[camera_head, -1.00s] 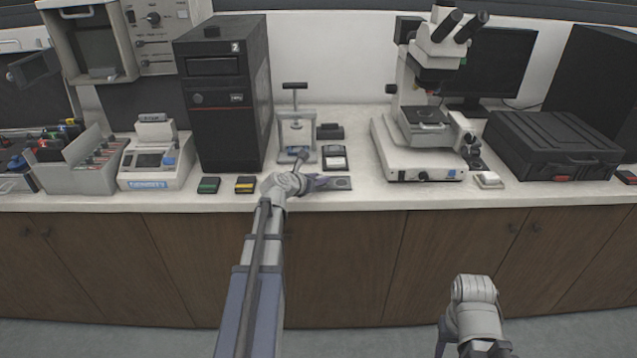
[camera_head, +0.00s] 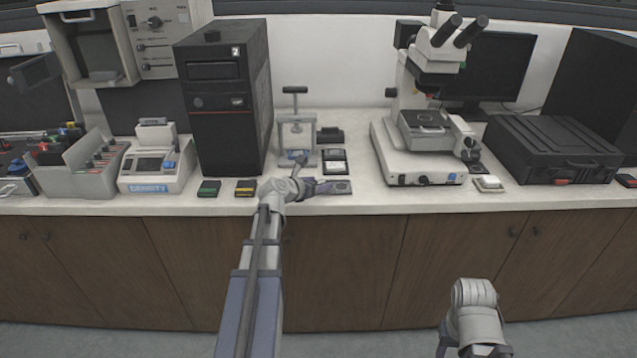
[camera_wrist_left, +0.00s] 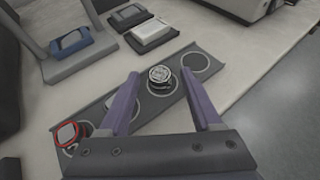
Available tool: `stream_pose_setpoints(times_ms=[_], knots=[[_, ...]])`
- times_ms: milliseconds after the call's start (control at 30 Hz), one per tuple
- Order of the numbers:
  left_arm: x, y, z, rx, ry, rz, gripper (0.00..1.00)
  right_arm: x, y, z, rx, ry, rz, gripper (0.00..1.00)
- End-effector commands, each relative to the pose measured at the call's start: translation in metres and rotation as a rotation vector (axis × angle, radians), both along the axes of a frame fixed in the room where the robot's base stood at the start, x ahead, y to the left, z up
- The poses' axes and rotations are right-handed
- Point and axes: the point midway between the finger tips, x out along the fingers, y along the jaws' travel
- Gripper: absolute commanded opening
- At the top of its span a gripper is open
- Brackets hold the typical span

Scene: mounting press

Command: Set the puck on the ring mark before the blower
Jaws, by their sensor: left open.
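The puck (camera_wrist_left: 160,76), a dark short cylinder with a silvery top, stands upright on a grey strip (camera_wrist_left: 182,54) with ring marks. A light ring shows around its base in the left wrist view. My left gripper (camera_wrist_left: 160,80) is open, its purple fingers on either side of the puck; I cannot tell if they touch it. An empty ring mark (camera_wrist_left: 196,62) lies to the puck's right. A red ring (camera_wrist_left: 67,133) with a pale piece is at the strip's left end. In the head view my left gripper (camera_head: 318,187) hides part of the strip (camera_head: 345,187). I cannot identify the blower.
A small hand press (camera_head: 297,135) stands behind the strip, with a dark case (camera_head: 334,161) beside it. A black tower (camera_head: 222,110) is to the left and a microscope (camera_head: 420,168) to the right. Bare counter (camera_head: 372,197) lies between strip and microscope.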

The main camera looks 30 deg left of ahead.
Motion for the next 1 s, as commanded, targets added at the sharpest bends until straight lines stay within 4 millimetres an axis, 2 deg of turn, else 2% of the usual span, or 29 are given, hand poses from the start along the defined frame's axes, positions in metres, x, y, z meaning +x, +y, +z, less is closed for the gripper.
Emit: stream_pose_setpoints(times_ms=[300,400,767,867,967,1000], knots=[[-0.044,-0.001,0.03,0.0,0.0,0.001,0.65,0.0,0.0,0.03,0.0,0.0,0.0,0.5],[-0.056,0.0,0.034,0.0,-0.001,0.002,0.65,0.0,0.0,0.034,0.0,0.0,0.0,0.5],[-0.06,-0.001,0.034,0.005,0.002,-0.006,0.65,0.0,0.0,0.034,0.0,0.0,0.0,0.5],[-0.057,-0.024,0.027,0.077,0.029,-0.088,0.65,0.0,0.0,0.034,0.0,0.0,-0.001,0.5],[-0.056,-0.083,0.01,0.27,0.09,-0.312,0.65,0.0,0.0,0.034,0.0,0.0,-0.001,0.5],[-0.058,-0.114,0.001,0.378,0.118,-0.439,0.65,0.0,0.0,0.034,0.0,0.0,-0.001,0.5]])
